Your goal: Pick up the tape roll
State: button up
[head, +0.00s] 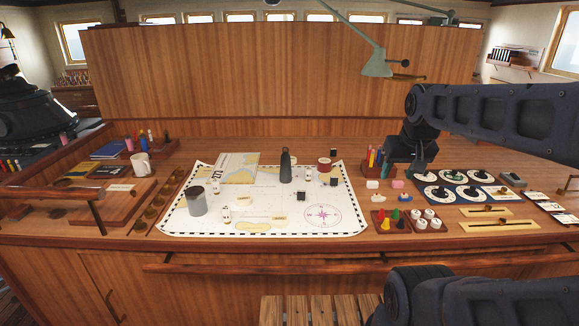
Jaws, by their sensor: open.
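I cannot pick out the tape roll for certain in the head view. Small white and pink pieces (373,184) lie on the wooden desk (345,150), just right of the chart, and are too small to name surely. My gripper (418,167) hangs from my arm at the right, over the desk behind these pieces and beside a pen holder (374,162). It is open, and nothing shows between its fingers. Its fingertips are small and dark here, and it hides part of the desk behind it.
A chart (180,222) holds a grey canister (196,201), a dark bottle (285,167), a red mug (324,164) and small bottles. Trays of coloured pieces (378,222) and a dial panel (460,199) fill the right. A green lamp (375,66) overhangs the back.

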dwell(0.4)
jog(key=o, duration=0.8)
